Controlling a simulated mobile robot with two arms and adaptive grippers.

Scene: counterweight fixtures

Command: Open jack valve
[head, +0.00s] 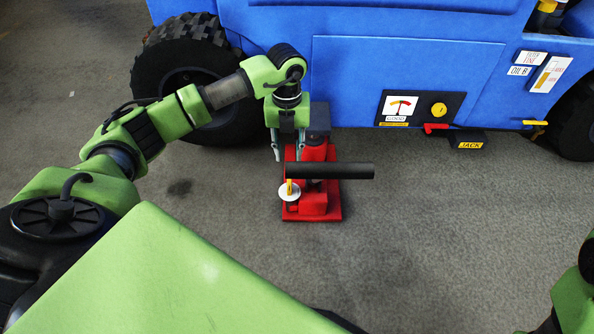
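The red jack (313,205) stands on the grey floor beside the blue vehicle, with a black handle bar (340,171) reaching across it to the right. The valve (290,191) is a white disc with a yellow lever on the jack's front left; the lever points up in the picture. My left gripper (289,158) hangs down at the jack's back left, above and behind the valve. Its two fingers are spread apart with nothing seen between them, and it looks apart from the valve. My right gripper is not in view; only part of my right arm shows at the right edge.
The blue vehicle (405,65) fills the back, with a large black tyre (165,60) at left. Its panel carries a gauge (401,107), a yellow knob (438,110), a red lever (435,127) and a black block labelled JACK (466,140). The floor right of the jack is clear.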

